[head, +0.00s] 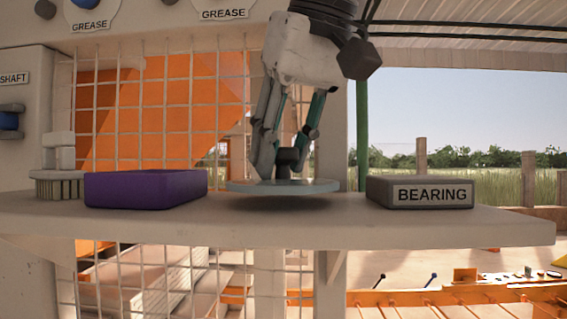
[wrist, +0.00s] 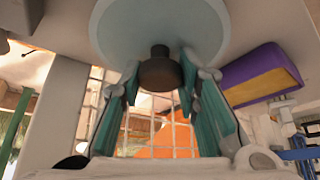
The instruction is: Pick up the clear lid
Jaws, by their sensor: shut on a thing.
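The clear lid (head: 250,187) is a pale, thin disc with a dark knob (head: 289,160) on top. In the head view it is level, just above the shelf, with a shadow on the shelf under it. My gripper (head: 289,165) points down and is shut on the lid's knob. In the wrist view the pale disc (wrist: 115,25) fills the top middle, and the dark knob (wrist: 160,70) sits between the fingers of my gripper (wrist: 160,78). How high the lid is above the shelf is hard to tell.
A grey block labelled BEARING (head: 420,191) stands to the right. All are on a narrow shelf (head: 300,228). A wire grid (head: 150,120) rises behind.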

